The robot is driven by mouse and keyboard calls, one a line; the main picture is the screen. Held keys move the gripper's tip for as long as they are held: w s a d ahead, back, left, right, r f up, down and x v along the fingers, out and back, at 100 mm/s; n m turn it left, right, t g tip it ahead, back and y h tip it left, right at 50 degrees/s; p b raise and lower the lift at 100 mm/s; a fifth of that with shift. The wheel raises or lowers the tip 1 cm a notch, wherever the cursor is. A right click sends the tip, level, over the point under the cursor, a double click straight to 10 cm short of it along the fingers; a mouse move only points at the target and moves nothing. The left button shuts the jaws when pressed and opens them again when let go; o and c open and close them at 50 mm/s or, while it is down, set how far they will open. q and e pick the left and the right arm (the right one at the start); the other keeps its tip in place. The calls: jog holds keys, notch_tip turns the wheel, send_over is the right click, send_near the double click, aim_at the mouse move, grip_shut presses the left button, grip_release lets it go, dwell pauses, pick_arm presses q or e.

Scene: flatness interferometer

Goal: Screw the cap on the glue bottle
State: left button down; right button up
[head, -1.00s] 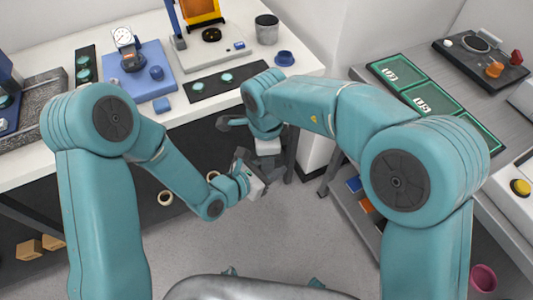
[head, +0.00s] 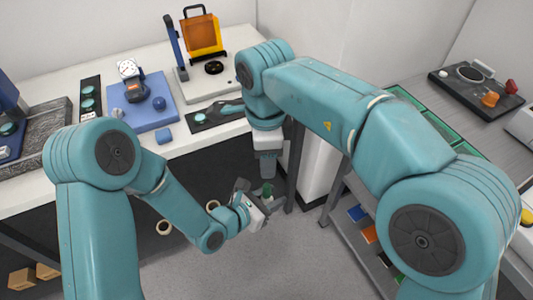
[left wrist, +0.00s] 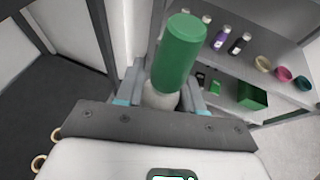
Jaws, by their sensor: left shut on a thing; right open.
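My left gripper (head: 264,202) is shut on the glue bottle. In the left wrist view, a green cylinder (left wrist: 182,50) sticks out beyond the jaws, tilted in the picture. A pale rounded part (left wrist: 160,97) sits below it, between the fingers. I cannot tell where bottle ends and any cap begins. The bottle's green part also shows small in the head view (head: 268,189). My right gripper (head: 267,170) is open, pointing down just above the green part. Whether they touch is not clear. No separate cap can be made out.
A white bench (head: 60,195) with a blue plate (head: 150,118) and instruments stands at the back left. A grey shelf (left wrist: 225,60) with bottles, small bowls and a green box (left wrist: 252,95) lies beyond the bottle. Open floor (head: 285,255) is below the grippers.

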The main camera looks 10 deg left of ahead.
dwell(0.5)
jog(key=w+d+f+t+h, duration=0.25)
jog(key=w+d+f, duration=0.25)
jog(key=d+f, duration=0.3)
jog(key=w+d+f+t+h, duration=0.25)
jog(key=w+d+f, duration=0.3)
jog(key=d, duration=0.55)
jog(key=d+f+n+t, duration=0.2)
jog(key=d+f+n, duration=0.25)
jog(key=f, duration=0.35)
jog(key=s+a+f+n+g+y, duration=0.25)
jog(key=s+f+n+y, duration=0.3)
jog(key=s+f, duration=0.65)
jog(key=s+a+f+n+g+y, duration=0.1)
jog(key=s+g+y, duration=0.1)
jog(key=s, duration=0.5)
jog(key=s+a+f+n+g+y, duration=0.1)
jog(key=s+a+n+g, duration=0.1)
jog(key=s, duration=0.6)
jog(key=shift+s+a+f+y, duration=0.15)
jog(key=shift+s+a+y, duration=0.1)
jog(key=shift+s+y, duration=0.1)
jog(key=shift+w, duration=0.1)
